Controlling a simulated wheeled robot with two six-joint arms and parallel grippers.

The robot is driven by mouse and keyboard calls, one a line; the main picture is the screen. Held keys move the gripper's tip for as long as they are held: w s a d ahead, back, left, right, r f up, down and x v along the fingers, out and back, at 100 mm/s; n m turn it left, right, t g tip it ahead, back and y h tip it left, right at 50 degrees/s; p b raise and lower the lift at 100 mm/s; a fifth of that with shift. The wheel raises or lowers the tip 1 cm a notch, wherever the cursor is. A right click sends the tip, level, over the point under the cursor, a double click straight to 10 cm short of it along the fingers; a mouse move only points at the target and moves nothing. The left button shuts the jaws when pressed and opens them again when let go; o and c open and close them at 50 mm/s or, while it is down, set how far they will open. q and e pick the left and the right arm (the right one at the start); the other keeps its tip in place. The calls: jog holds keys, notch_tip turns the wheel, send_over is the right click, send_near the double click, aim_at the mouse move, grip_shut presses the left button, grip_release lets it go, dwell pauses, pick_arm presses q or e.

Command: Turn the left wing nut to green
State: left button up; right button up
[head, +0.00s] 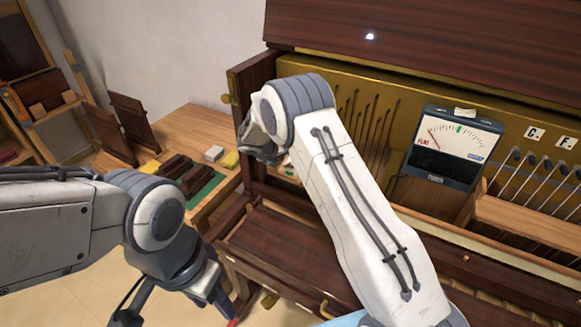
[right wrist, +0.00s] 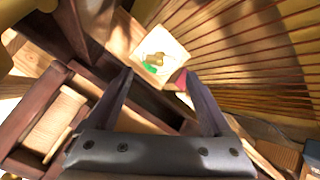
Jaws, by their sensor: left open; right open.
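In the right wrist view a brass wing nut (right wrist: 156,59) sits on a pale square wooden block (right wrist: 160,45), with a green mark (right wrist: 152,69) beside it and a red patch at the block's lower right edge. I cannot tell which wing nut it is. My right gripper (right wrist: 158,78) is open, its two fingers pointing toward the block with the nut ahead of and between the tips, apparently not touching. In the head view my right forearm covers that area. My left gripper (head: 182,305) is open and empty, low at the left in front of the piano.
A tuning meter (head: 444,150) marked FLAT stands in the opened piano (head: 350,35). Wooden key parts lie on a green mat (head: 205,186) on the side table (head: 195,122). In the right wrist view, strings (right wrist: 245,50) fan out at right and dark wooden frames stand at left.

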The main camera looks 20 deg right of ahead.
jog(key=shift+f, duration=0.1)
dwell(0.5)
jog(key=shift+b+x, duration=0.6)
jog(key=shift+x, duration=2.85)
jog(key=shift+s+a+r+p, duration=0.25)
jog(key=shift+r+p, duration=0.15)
jog(key=shift+r, duration=0.15)
jog(key=c, duration=1)
jog(key=shift+f+m+b, duration=0.2)
jog(key=shift+m+b, duration=0.7)
jog(key=shift+b, duration=0.1)
jog(key=shift+c, duration=0.2)
jog(key=shift+m+b, duration=0.5)
jog(key=shift+m, duration=0.2)
jog(key=shift+r, duration=0.2)
